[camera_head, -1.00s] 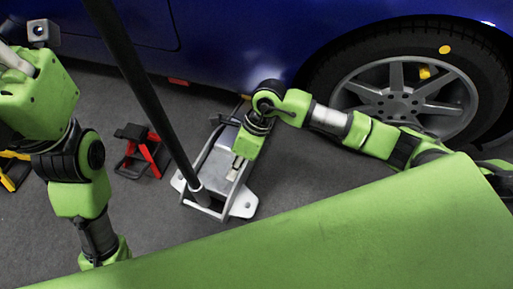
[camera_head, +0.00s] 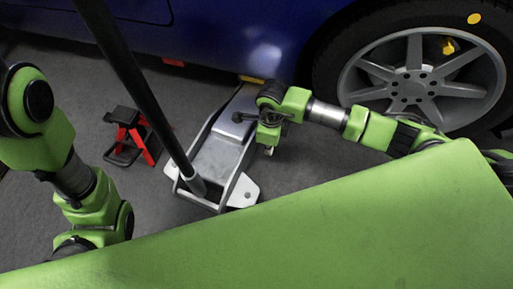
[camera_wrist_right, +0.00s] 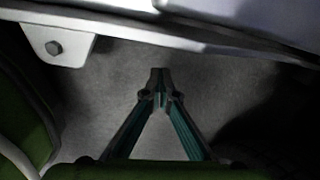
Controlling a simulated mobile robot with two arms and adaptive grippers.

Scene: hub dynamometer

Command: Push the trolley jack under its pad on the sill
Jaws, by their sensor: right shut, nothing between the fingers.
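The silver trolley jack (camera_head: 218,152) stands on the floor, its far end close to the blue car's sill. Its long black handle (camera_head: 130,80) leans up to the upper left. A yellow pad (camera_head: 252,79) shows on the sill by the jack's far end; I cannot tell whether the saddle is beneath it. A red pad (camera_head: 173,62) is farther left. My right gripper (camera_head: 269,150) is shut and empty, pointing down just right of the jack. In the right wrist view its fingertips (camera_wrist_right: 160,75) meet near the jack's side (camera_wrist_right: 140,35). My left gripper is out of view.
A red and black axle stand (camera_head: 132,136) stands left of the jack. The car's wheel (camera_head: 425,80) is to the right, behind my right arm. Grey floor is clear between the stand and the jack.

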